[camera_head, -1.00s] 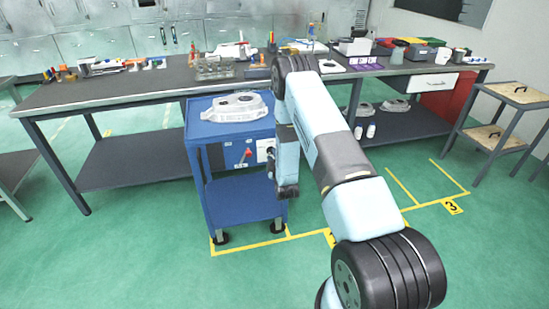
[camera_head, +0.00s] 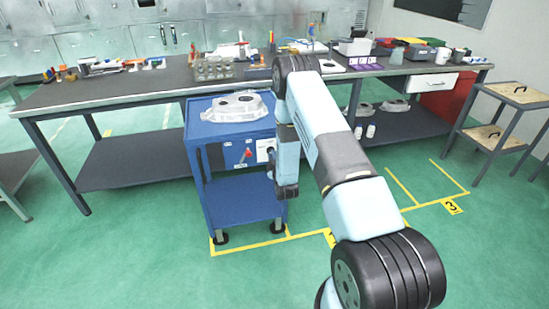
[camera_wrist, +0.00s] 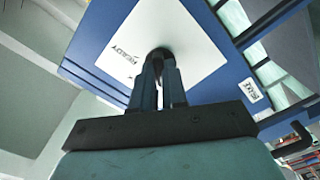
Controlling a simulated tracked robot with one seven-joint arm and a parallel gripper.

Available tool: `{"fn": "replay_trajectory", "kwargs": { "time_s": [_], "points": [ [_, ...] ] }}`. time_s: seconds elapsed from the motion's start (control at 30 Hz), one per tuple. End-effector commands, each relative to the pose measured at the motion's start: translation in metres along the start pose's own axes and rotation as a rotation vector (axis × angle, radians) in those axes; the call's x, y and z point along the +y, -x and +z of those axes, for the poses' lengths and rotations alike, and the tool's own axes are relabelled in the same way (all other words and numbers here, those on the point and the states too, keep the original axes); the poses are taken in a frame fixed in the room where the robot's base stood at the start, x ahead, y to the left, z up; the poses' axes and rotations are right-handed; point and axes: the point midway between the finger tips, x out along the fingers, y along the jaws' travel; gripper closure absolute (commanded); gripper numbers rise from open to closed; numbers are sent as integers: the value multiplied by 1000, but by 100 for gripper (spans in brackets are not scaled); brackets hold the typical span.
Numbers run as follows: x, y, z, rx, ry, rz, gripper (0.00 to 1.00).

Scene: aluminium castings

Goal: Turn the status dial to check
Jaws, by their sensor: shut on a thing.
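The status dial (camera_wrist: 160,53) is a dark round knob on a white plate (camera_wrist: 196,42) on the blue cart's front, in the wrist view. The word READY (camera_wrist: 127,55) is printed on the plate left of the knob. My gripper (camera_wrist: 160,66) is shut on the dial, its two dark fingers on either side of it. The fingers hide much of the knob, and I cannot tell where it points. In the head view, the white plate (camera_head: 264,148) shows partly behind my arm, on the front of the blue cart (camera_head: 228,204).
A silver casting (camera_head: 238,106) lies on the cart's top. A red handle (camera_head: 246,155) is on the cart front, left of the plate. A label reading BRAKE (camera_wrist: 250,91) is right of the plate. A long workbench (camera_head: 110,88) stands behind. Green floor is clear in front.

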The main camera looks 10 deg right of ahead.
Motion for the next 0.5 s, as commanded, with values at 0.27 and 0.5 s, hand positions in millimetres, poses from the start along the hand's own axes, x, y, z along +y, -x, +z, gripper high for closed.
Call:
{"fn": "replay_trajectory", "kwargs": {
  "time_s": [0.27,0.5],
  "points": [
    [-3,1,0,-2,-224,-6,100],
    [-4,2,0,-2,-454,-7,100]
  ]
}}
